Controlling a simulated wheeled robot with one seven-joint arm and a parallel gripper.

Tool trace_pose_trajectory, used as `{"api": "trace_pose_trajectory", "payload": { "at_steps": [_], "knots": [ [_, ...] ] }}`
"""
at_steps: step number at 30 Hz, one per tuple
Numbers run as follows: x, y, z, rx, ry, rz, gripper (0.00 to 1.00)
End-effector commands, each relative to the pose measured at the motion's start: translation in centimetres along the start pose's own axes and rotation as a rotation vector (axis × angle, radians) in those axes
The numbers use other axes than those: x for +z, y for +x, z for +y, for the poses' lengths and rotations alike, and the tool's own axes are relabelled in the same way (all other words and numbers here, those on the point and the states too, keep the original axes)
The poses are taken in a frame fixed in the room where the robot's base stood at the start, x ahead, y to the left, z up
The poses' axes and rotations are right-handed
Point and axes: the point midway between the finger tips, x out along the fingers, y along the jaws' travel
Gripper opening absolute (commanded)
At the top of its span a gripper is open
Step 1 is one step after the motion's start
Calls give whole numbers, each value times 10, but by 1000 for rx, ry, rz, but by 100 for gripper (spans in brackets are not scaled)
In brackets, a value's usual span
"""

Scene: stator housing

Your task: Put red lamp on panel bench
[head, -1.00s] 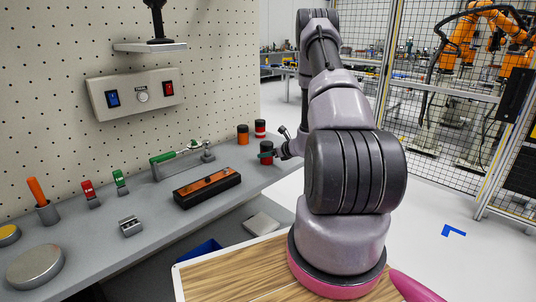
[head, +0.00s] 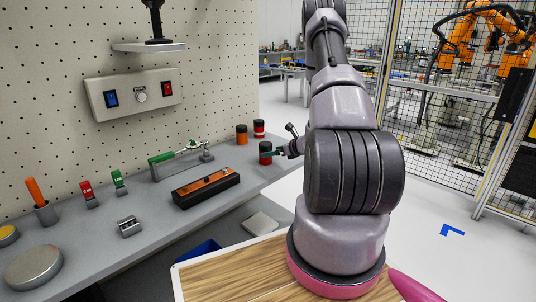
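Several small dark-topped cylinders stand at the far end of the grey panel bench (head: 105,248). The nearest has a red lower body and looks like the red lamp (head: 265,154); it is upright, apparently on the bench top. My gripper (head: 276,153) is at its right side, with a dark green fingertip at or against it. The fingers are small and partly merged with the lamp, so grip and contact are unclear. Another cylinder with red and a white band (head: 259,129) stands behind, and an orange one (head: 241,134) stands to its left.
A switch panel (head: 134,95) hangs on the pegboard (head: 50,100). Bare bench lies in front of the black box.

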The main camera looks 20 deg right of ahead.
Motion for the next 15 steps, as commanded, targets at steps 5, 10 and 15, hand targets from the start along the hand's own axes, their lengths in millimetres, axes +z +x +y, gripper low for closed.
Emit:
{"api": "trace_pose_trajectory", "payload": {
  "at_steps": [5,10,15],
  "knots": [
    [0,-40,-1,-3,1,1,98],
    [0,-65,0,-1,1,1,98],
    [10,-75,5,19,-21,-5,98]
  ]
}}
